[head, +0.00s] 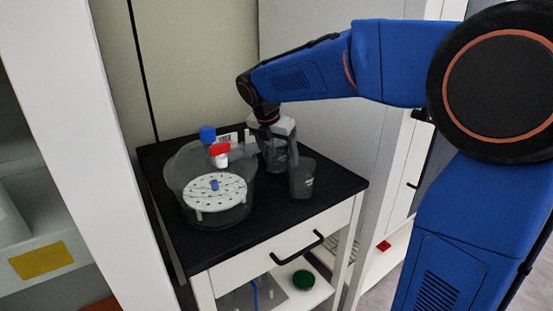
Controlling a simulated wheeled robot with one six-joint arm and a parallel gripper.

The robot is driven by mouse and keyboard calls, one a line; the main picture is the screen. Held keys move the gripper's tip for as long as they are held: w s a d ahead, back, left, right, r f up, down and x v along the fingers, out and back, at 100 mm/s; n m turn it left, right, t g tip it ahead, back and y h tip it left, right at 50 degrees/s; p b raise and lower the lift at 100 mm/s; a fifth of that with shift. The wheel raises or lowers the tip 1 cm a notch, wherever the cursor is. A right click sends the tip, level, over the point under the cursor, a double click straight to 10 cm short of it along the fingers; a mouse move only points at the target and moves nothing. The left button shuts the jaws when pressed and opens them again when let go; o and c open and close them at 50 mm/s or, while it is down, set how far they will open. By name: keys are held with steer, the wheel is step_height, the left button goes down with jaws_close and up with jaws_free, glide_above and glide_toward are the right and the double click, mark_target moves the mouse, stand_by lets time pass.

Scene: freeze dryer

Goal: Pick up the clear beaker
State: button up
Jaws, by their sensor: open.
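Two see-through, greyish beakers stand upright on the black top of the small cabinet. The rear beaker (276,160) is directly below my gripper, and the front beaker (302,182) is just to its right and nearer to me. My gripper (273,147) is open and points down at the rear beaker. The rear beaker is partly hidden by the gripper and by the front beaker.
A clear desiccator (212,183) with a white perforated plate and red and blue valve parts stands close to the left of the beakers. The black tabletop (270,220) is bare along its front. A wall and a tall white cabinet stand close behind and right.

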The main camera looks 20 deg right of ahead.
steer(key=c, duration=1.2)
steer(key=shift+o, duration=0.2)
